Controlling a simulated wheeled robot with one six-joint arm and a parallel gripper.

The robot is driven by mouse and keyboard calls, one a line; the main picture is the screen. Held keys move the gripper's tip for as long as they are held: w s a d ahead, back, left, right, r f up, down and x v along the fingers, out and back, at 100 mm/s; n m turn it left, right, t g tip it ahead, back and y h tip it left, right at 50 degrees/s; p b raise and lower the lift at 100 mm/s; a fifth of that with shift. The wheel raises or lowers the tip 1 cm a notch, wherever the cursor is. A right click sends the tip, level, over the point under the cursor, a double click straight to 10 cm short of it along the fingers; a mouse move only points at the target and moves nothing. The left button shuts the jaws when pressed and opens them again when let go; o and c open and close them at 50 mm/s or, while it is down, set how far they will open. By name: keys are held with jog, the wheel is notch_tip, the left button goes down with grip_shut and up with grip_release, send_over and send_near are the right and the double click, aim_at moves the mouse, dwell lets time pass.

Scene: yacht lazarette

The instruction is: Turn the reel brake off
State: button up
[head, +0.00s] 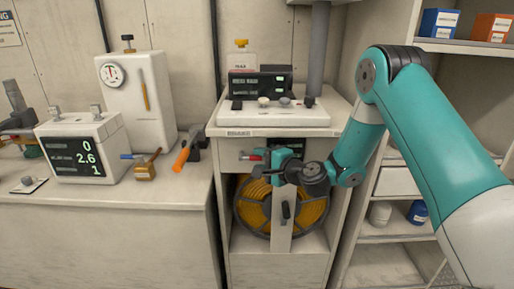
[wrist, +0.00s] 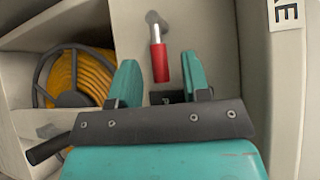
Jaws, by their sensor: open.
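The reel brake lever, a small lever with a red grip (head: 251,157), sticks out of the pale panel above the hose reel. In the wrist view, the red grip (wrist: 159,62) hangs below its grey metal pivot. My gripper (head: 275,157) is just right of the lever in the head view. In the wrist view, the two teal fingers of my gripper (wrist: 161,76) are apart, with the red grip showing between their tips. I cannot tell whether either finger touches it. The lever's pivot is partly hidden in the head view.
The reel with yellow hose (head: 246,205) sits in the cabinet bay below, partly behind my wrist; it also shows in the wrist view (wrist: 85,75). A label (head: 240,134) is on the cabinet edge above. A shelf unit (head: 385,240) stands at right, a workbench (head: 110,215) at left.

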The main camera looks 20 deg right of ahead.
jog(key=shift+x, duration=0.8)
grip_shut()
jog(key=shift+f, duration=0.1)
